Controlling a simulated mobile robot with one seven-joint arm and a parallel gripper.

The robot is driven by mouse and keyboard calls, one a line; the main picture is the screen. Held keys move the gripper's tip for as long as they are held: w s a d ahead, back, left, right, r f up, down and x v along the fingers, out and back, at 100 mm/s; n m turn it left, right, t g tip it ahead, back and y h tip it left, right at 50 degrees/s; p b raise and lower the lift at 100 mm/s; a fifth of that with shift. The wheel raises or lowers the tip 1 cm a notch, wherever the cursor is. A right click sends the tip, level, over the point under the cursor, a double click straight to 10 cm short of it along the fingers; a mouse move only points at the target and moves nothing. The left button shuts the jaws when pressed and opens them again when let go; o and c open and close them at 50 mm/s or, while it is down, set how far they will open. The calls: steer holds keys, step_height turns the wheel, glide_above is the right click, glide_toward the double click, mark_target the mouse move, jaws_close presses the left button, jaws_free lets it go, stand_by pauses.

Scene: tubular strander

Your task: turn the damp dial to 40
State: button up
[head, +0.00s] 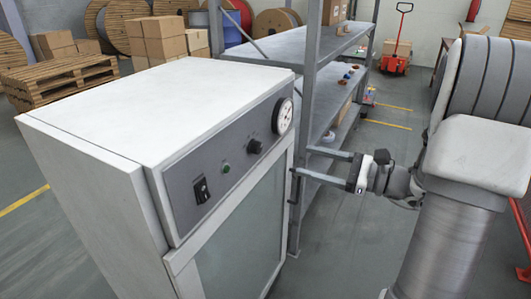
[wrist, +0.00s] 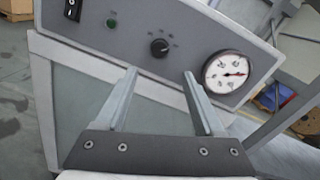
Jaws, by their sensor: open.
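A white cabinet (head: 130,95) has a grey sloping control panel along its front top edge. On the panel is a small black knob (head: 255,146) with tiny marks around it, likely the damp dial. It also shows in the wrist view (wrist: 159,47), its pale pointer mark too small to read surely. My gripper (head: 302,162) is to the right of the panel in the head view, off the cabinet's front. In the wrist view its open, empty fingers (wrist: 160,73) are spread, with the knob seen between and beyond their tips. The fingers look apart from the knob.
A round white gauge (wrist: 226,71) with a red needle is right of the knob. A green button (head: 226,168) and a black rocker switch (head: 201,190) are to its left. A grey metal shelf rack (head: 310,70) stands close behind the cabinet.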

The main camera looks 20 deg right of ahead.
mark_target(260, 149)
steer(key=b+x, duration=0.1)
steer(key=x, duration=1)
steer(key=shift+w+a, duration=0.2)
steer(key=shift+a, duration=0.1)
steer(key=shift+c, duration=0.3)
jaws_close()
